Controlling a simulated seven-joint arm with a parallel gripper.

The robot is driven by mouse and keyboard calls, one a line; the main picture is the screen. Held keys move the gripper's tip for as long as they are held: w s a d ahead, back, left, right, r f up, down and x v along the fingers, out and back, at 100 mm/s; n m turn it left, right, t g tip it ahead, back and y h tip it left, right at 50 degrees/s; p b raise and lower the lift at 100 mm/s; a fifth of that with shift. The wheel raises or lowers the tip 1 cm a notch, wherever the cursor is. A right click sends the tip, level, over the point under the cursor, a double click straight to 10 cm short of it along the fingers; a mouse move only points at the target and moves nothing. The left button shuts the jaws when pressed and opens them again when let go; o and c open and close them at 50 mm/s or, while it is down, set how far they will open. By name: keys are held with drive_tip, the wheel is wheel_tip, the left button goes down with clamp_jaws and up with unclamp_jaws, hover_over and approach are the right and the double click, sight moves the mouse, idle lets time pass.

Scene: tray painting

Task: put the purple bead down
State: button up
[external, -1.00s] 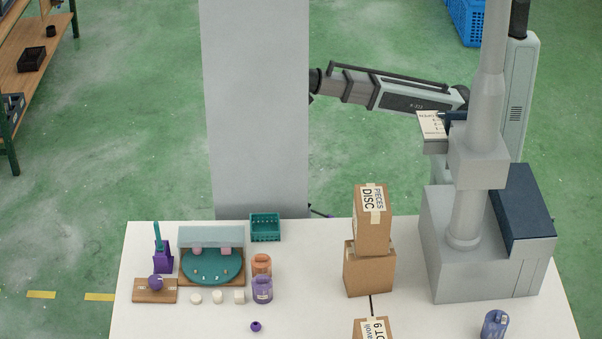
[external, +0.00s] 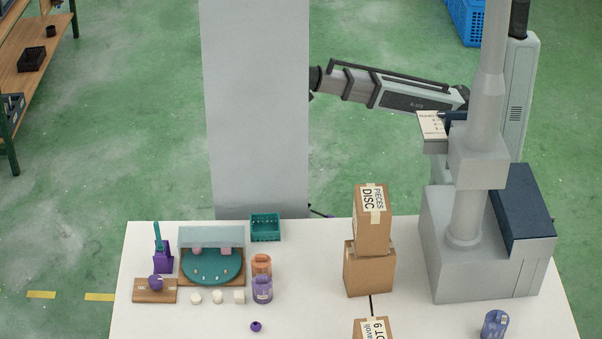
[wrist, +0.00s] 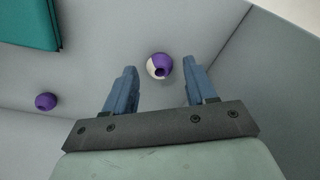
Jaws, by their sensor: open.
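In the wrist view my gripper (wrist: 160,63) is open, with its two blue fingers spread. A purple bead (wrist: 161,60) with a dark hole and a cream patch on its left side shows between the fingertips, with a gap on each side. I cannot tell whether the cream is part of it or something behind it. A second purple bead (wrist: 46,101) lies to the left on a grey surface. In the external view my gripper is hidden behind a tall grey panel. A small purple bead (external: 256,326) lies on the white table (external: 200,322) there.
The grey panel (external: 258,110) blocks the view behind the table. On the table are a teal basket (external: 265,238), a round teal tray (external: 211,281), a wooden board (external: 143,297), a purple jar (external: 262,293) and stacked cartons (external: 369,275). A teal object (wrist: 28,22) fills the wrist view's upper left.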

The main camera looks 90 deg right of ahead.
wheel_tip(320, 180, up, 11)
drive_tip(key=s, duration=0.1)
drive_tip(key=shift+d, duration=0.3)
drive_tip(key=shift+s, duration=0.1)
